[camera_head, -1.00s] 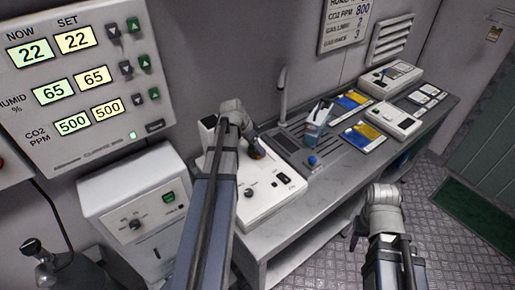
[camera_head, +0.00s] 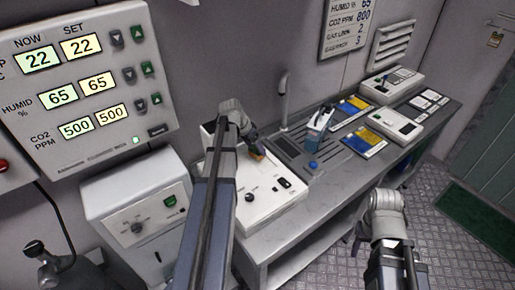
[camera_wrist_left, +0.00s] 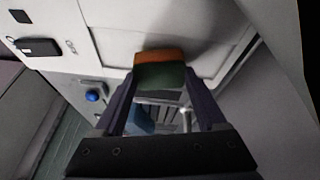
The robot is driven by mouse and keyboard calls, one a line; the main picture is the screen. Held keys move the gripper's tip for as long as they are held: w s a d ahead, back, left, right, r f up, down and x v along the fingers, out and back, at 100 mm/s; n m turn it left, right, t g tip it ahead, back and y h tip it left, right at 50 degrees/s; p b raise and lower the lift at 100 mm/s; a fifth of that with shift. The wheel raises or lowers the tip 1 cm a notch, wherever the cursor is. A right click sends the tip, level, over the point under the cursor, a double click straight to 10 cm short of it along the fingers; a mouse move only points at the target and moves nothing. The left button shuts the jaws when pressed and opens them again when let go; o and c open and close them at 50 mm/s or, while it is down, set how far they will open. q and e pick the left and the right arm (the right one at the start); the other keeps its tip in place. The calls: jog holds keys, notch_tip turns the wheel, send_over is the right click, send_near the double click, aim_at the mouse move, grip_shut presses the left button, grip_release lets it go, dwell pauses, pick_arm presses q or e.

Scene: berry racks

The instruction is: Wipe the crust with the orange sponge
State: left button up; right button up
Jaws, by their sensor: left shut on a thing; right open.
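The sponge (camera_wrist_left: 160,75) has an orange layer on top of a green layer in the left wrist view. My left gripper (camera_wrist_left: 155,85) is shut on it, with one finger on each side. In the head view the sponge (camera_head: 257,155) is a small orange patch at the tip of my left gripper (camera_head: 251,146), over the back part of a white device (camera_head: 265,215). In the wrist view its orange face is at the device's pale panel; I cannot tell if they touch. I cannot make out any crust. My right gripper (camera_head: 358,240) is open and empty, beside the bench's front edge.
The white device has a black knob and switches. To its right on the grey bench (camera_head: 330,190) are a sink (camera_head: 300,152) with a tap, a container of tools (camera_head: 318,122), yellow-blue packets (camera_head: 364,140) and more white devices (camera_head: 396,122). The floor in front is clear.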

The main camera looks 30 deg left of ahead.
pick_arm(q)
jog(key=shift+w+a+r+m, duration=0.1)
jog(key=shift+w+a+m, duration=0.1)
jog(key=shift+a+m, duration=0.35)
jog(key=shift+w+a+m, duration=0.15)
jog(key=shift+a+m, duration=0.15)
jog(key=shift+m, duration=0.35)
jog(key=shift+s+d, duration=0.2)
jog(key=shift+d, duration=0.3)
pick_arm(e)
jog(key=shift+w+a+r, duration=0.1)
jog(key=shift+a+r, duration=0.15)
jog(key=shift+a, duration=0.1)
pick_arm(q)
jog(key=shift+d, duration=0.1)
jog(key=shift+s+d, duration=0.15)
jog(key=shift+d, duration=0.05)
jog(key=shift+s+d+f, duration=0.1)
jog(key=shift+s+d, duration=0.25)
jog(key=shift+d, duration=0.2)
jog(key=shift+s+d+f, duration=0.1)
jog(key=shift+s+d, duration=0.2)
jog(key=shift+d, duration=0.25)
jog(key=shift+s+d, duration=0.25)
jog(key=shift+d, duration=0.35)
pick_arm(e)
jog(key=shift+a, duration=0.25)
